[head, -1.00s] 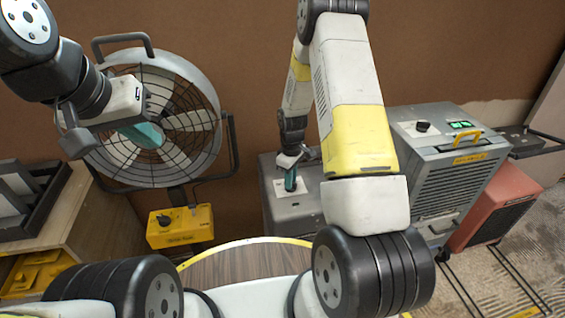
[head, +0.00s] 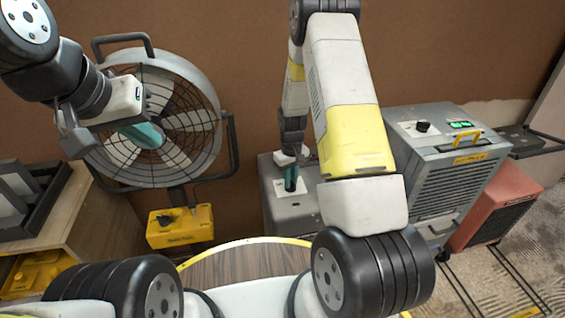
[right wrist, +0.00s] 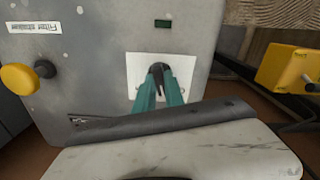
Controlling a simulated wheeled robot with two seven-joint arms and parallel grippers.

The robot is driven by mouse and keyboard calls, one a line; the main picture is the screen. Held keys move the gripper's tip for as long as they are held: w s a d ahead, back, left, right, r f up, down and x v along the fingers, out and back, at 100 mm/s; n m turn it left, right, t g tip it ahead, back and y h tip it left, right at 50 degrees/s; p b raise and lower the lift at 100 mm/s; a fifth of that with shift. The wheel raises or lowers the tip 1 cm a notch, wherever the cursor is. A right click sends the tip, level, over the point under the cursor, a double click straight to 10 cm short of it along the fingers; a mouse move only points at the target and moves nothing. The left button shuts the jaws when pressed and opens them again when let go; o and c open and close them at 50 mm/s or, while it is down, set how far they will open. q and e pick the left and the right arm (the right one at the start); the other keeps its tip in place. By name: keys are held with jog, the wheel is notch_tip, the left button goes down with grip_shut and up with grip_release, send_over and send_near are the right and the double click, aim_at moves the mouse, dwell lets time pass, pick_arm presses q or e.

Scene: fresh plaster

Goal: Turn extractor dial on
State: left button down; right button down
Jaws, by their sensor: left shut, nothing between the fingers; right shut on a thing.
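The grey extractor box (head: 300,222) stands against the brown wall, partly hidden behind my right arm. In the right wrist view, a dark dial (right wrist: 157,70) stands on its white plate (right wrist: 133,68). The teal fingers of my right gripper (right wrist: 159,88) are shut on this dial, one on each side. The dial's pointer cannot be read clearly. A small dark green window (right wrist: 163,23) sits on the box, not visibly lit. In the head view, my right gripper (head: 290,178) is over the white plate. My left gripper (head: 146,136) is shut and empty in front of the fan.
A large caged fan (head: 185,125) stands at left, with a yellow control box (head: 180,227) below it. A grey machine (head: 450,155) with a black knob and lit green display stands right of my arm, beside a red unit (head: 495,215). A yellow knob (right wrist: 18,78) sticks out nearby.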

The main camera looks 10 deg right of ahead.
jog(key=m, duration=0.6)
jog(key=shift+m, duration=0.3)
jog(key=m, duration=0.5)
jog(key=shift+m, duration=0.3)
jog(key=c, duration=1.4)
grip_release()
jog(key=shift+c, duration=0.2)
jog(key=shift+r, duration=3.9)
